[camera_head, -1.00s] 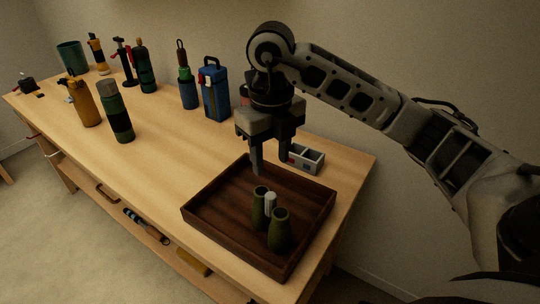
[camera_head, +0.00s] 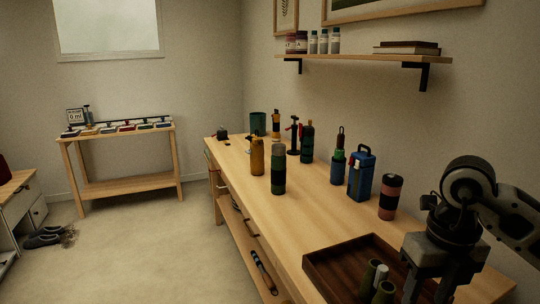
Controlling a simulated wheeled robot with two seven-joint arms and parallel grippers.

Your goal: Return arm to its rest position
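My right gripper (camera_head: 428,286) hangs over the right part of the dark wooden tray (camera_head: 322,272) at the lower right, its fingers pointing down. The fingers stand apart with nothing seen between them; their tips are near the bottom edge of the picture. My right arm comes in from the right edge. Inside the tray, left of the gripper, stand two olive-green vessels (camera_head: 367,277) and a white cylinder (camera_head: 381,274). My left gripper is not in view.
A pink and black cup (camera_head: 390,197) and a blue lantern-like box (camera_head: 361,176) stand behind the tray. Several bottles, including orange (camera_head: 257,156) and green-black (camera_head: 278,170), stand farther along the workbench (camera_head: 310,222). A wall shelf (camera_head: 350,58) hangs above. Floor at left is mostly clear.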

